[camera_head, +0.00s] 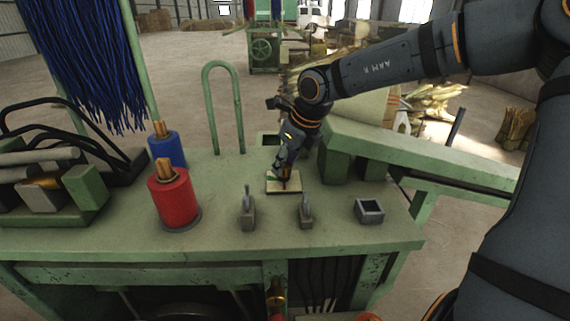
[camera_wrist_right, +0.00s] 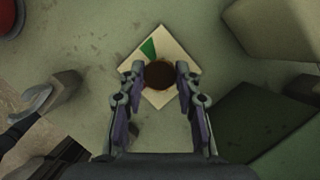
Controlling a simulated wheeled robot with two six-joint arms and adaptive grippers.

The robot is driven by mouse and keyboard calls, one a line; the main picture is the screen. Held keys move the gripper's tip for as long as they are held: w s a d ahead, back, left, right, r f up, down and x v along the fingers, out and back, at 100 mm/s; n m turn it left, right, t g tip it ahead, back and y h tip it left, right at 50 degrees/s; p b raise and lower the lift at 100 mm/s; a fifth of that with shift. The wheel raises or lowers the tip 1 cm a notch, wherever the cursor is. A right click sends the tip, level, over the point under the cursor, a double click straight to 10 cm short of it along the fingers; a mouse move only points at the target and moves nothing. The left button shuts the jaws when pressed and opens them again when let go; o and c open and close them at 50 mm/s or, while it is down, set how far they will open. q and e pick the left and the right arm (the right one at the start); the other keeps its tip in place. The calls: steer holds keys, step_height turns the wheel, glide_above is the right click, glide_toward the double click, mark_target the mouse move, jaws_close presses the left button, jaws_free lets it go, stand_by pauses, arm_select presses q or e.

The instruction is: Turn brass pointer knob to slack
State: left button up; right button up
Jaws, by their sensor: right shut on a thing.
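The knob (camera_wrist_right: 160,75) shows in the right wrist view as a dark brown round shape on a square cream plate (camera_wrist_right: 150,46). A green wedge (camera_wrist_right: 149,48) is marked on the plate near its upper corner. My right gripper (camera_wrist_right: 160,82) is shut on the knob, one finger on each side. In the head view my right gripper (camera_head: 285,172) reaches down onto the cream plate (camera_head: 293,187) and hides most of the knob. The knob's pointer direction cannot be made out. My left gripper is not in view.
Two grey toggle levers (camera_head: 247,212) (camera_head: 306,212) and a grey square socket (camera_head: 369,211) stand on the bench's front. A red spool (camera_head: 174,198) and a blue spool (camera_head: 167,150) stand left. A green hoop (camera_head: 239,110) rises behind; green blocks stand right.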

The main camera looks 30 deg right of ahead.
steer(key=o, duration=1.1)
steer(key=shift+o, duration=0.2)
steer(key=v, duration=0.7)
steer(key=shift+s+r, duration=0.2)
steer(key=shift+r, duration=0.1)
steer(key=shift+w, duration=0.1)
